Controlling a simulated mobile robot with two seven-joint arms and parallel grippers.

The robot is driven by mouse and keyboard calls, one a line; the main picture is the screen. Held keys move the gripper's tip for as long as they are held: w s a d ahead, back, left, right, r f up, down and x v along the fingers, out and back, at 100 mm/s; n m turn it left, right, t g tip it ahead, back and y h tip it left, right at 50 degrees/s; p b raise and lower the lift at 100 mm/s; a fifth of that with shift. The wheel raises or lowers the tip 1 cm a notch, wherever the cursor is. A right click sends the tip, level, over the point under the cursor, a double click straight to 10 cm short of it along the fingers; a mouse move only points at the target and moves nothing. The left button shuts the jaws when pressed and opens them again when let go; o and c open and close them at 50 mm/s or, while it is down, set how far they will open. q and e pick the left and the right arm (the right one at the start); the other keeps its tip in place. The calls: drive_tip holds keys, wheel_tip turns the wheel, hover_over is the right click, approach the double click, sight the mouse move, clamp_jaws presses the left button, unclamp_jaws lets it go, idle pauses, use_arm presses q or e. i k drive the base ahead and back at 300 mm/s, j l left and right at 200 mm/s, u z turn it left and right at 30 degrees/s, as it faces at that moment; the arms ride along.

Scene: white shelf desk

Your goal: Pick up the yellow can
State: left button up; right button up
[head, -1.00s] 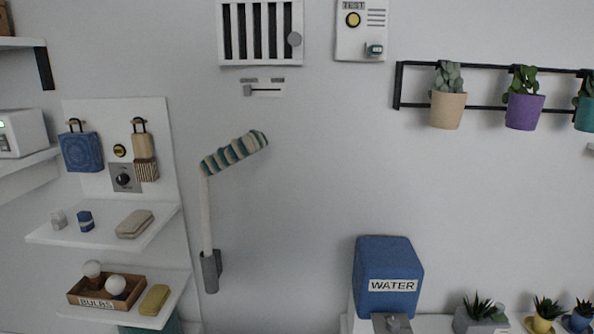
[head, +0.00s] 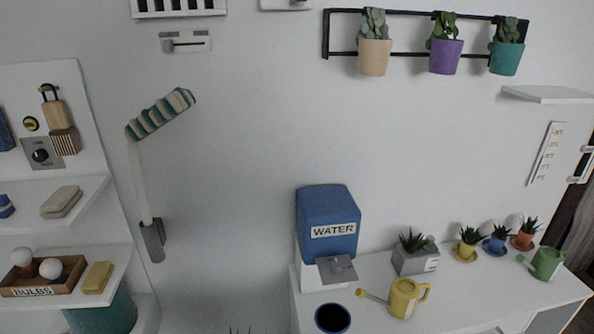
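A yellow watering can (head: 404,298) stands upright on the white desk (head: 455,301) at the lower right of the head view. Its spout points left and its handle is on the right. A green watering can (head: 546,263) stands farther right on the same desk. Neither of my grippers shows in the view.
A blue water dispenser (head: 328,222) stands left of the yellow can, with a dark blue round vessel (head: 332,318) in front. A grey planter (head: 415,258) is behind the can. Small potted plants (head: 468,243) line the back. Shelves (head: 70,195) are at left.

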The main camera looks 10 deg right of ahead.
sight(405, 292)
drive_tip(key=z, duration=0.35)
drive_tip(key=l+z, duration=0.15)
drive_tip(key=z, duration=0.25)
drive_tip(key=i+z, duration=0.1)
drive_tip(key=z, duration=0.25)
drive_tip(key=u, duration=0.45)
drive_tip(key=l+u, duration=0.15)
drive_tip(key=u, duration=0.25)
drive_tip(key=l+u, duration=0.1)
drive_tip(key=u, duration=0.8)
drive_tip(key=k+l+u, duration=0.1)
drive_tip(key=l+u, duration=0.2)
drive_tip(key=k+l+u, duration=0.1)
drive_tip(key=l+u, duration=0.25)
drive_tip(key=k+l+u, duration=0.15)
drive_tip(key=l+u, duration=0.15)
drive_tip(key=k+l+u, duration=0.5)
drive_tip(key=k+l, duration=0.25)
